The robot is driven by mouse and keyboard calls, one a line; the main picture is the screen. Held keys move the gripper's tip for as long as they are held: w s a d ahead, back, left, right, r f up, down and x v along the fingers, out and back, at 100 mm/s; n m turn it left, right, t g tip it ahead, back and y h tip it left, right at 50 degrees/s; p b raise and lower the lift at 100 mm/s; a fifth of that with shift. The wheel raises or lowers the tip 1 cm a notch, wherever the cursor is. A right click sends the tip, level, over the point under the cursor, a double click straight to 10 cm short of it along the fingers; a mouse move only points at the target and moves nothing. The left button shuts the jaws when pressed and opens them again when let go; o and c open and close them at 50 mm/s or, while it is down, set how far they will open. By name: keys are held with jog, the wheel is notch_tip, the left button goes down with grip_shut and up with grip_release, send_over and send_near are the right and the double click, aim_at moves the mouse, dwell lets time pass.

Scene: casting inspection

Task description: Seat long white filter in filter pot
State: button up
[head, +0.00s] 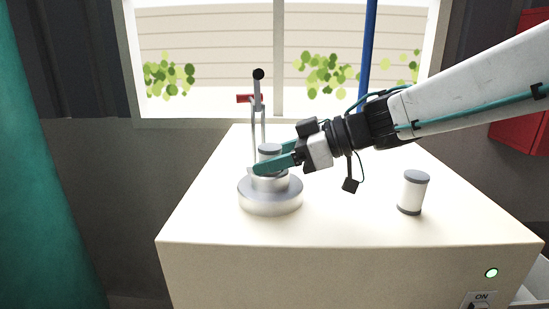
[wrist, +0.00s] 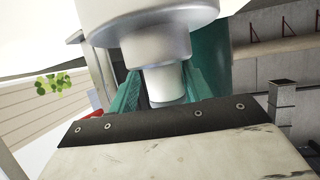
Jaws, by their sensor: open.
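The filter pot (head: 270,196) is a silver stepped cylinder on the table. A filter with a grey cap (head: 270,149) stands upright at the pot's top; its lower part is hidden. My gripper (head: 268,160) is open, its green fingers on either side of this filter, low over the pot's upper step. In the wrist view, the pot (wrist: 150,12) is at the top and a pale cylinder (wrist: 165,84) shows between the fingers. Contact cannot be told. Another white filter (head: 413,192) with grey caps stands upright at the right. I cannot tell which is the long one.
A lever clamp with a red part (head: 244,98) rises just behind the pot. The cream tabletop (head: 335,215) is clear between the pot and the right-hand filter. A blue pole (head: 367,50) stands behind the table, and a green curtain hangs at the left.

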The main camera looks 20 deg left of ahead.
jog(key=shift+s+f, duration=0.2)
jog(key=shift+s, duration=0.05)
jog(key=shift+w+d+r, duration=0.1)
jog(key=shift+d+r, duration=0.1)
jog(key=v, duration=0.7)
jog(key=shift+d, duration=0.2)
